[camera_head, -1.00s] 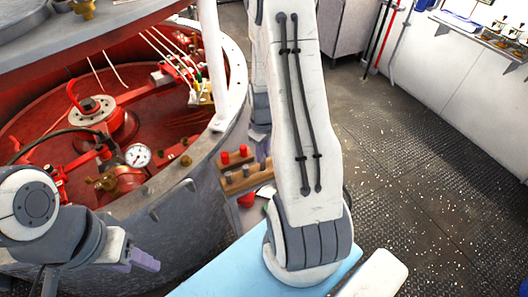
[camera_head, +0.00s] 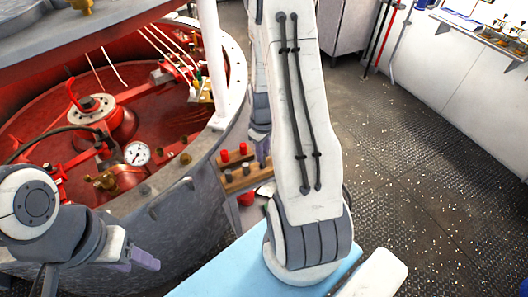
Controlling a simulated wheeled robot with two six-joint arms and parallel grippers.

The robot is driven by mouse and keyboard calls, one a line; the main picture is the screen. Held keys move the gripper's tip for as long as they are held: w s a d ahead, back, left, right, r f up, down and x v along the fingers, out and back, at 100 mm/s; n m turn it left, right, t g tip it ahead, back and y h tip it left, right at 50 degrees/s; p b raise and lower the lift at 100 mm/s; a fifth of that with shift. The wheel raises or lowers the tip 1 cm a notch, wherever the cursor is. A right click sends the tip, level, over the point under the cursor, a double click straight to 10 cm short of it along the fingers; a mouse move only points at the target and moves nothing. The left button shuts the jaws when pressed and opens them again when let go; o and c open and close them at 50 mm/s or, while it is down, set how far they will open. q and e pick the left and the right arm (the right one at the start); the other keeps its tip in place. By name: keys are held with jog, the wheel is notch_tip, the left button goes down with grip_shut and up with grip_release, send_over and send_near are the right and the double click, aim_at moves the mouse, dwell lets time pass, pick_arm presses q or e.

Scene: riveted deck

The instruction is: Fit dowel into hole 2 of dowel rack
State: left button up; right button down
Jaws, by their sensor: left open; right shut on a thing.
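The dowel rack (camera_head: 238,186) is a small brown wooden block beside the grey drum wall, left of my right arm. Two red-topped pegs (camera_head: 243,149) stand along its back, and grey pegs or holes show along its front. My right gripper (camera_head: 262,156) points down at the rack's right end, partly hidden behind my white arm link. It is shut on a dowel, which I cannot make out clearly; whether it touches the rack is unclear. My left gripper (camera_head: 146,259), with purple fingers, is open and empty at the lower left, away from the rack.
A large grey drum (camera_head: 185,205) with red machinery and a pressure gauge (camera_head: 137,153) fills the left. A light blue surface (camera_head: 215,278) lies at the bottom. A red object (camera_head: 246,198) sits just below the rack.

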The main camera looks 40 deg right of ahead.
jog(key=shift+f+b, duration=0.5)
jog(key=shift+f, duration=0.2)
jog(key=c, duration=0.6)
grip_release()
jog(key=shift+c, duration=0.2)
jog(key=shift+r, duration=0.1)
notch_tip(320, 180, up, 10)
jog(key=b, duration=0.1)
jog(key=shift+r, duration=0.15)
jog(key=shift+a, duration=0.1)
